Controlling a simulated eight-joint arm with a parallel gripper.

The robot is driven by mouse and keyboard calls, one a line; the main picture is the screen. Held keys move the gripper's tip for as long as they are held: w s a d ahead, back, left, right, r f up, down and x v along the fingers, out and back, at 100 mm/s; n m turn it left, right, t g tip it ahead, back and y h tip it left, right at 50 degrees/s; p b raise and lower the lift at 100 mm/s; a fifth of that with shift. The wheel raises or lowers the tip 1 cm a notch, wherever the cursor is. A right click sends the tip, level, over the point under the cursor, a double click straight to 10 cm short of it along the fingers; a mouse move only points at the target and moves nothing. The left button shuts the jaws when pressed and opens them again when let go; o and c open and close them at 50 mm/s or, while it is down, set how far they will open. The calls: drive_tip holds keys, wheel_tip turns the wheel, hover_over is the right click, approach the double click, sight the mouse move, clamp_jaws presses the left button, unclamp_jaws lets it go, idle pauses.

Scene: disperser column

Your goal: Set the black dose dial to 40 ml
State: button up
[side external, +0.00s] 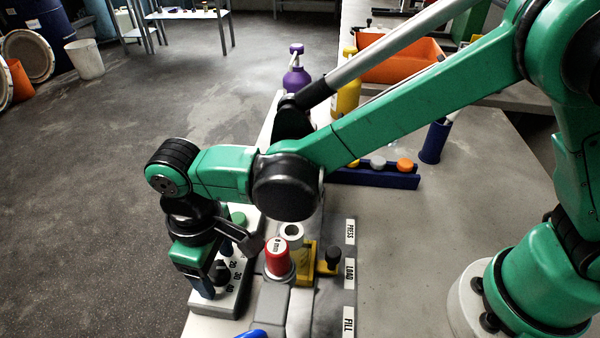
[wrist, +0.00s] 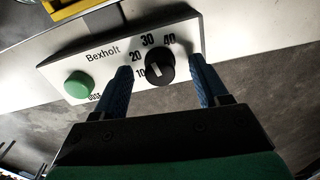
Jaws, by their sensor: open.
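The black dose dial (wrist: 160,66) is on a white panel marked "Bexholt" (wrist: 103,56), with 10, 20, 30 and 40 printed around it. Its white mark sits on the left side of the knob, by the 10. My gripper (wrist: 160,64) is open, with one blue finger on each side of the dial and a visible gap to it on both sides. In the side view my gripper (side external: 211,280) points down over the numbered panel (side external: 235,290); it mostly hides the dial there. Whether the fingers reach down to the knob's height is unclear.
A green button (wrist: 78,85) is left of the dial on the same panel. Open floor lies to the left.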

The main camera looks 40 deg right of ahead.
clamp_jaws()
drive_tip(key=shift+m, duration=0.3)
drive_tip(key=m, duration=0.4)
drive_tip(key=shift+m, duration=2.6)
unclamp_jaws()
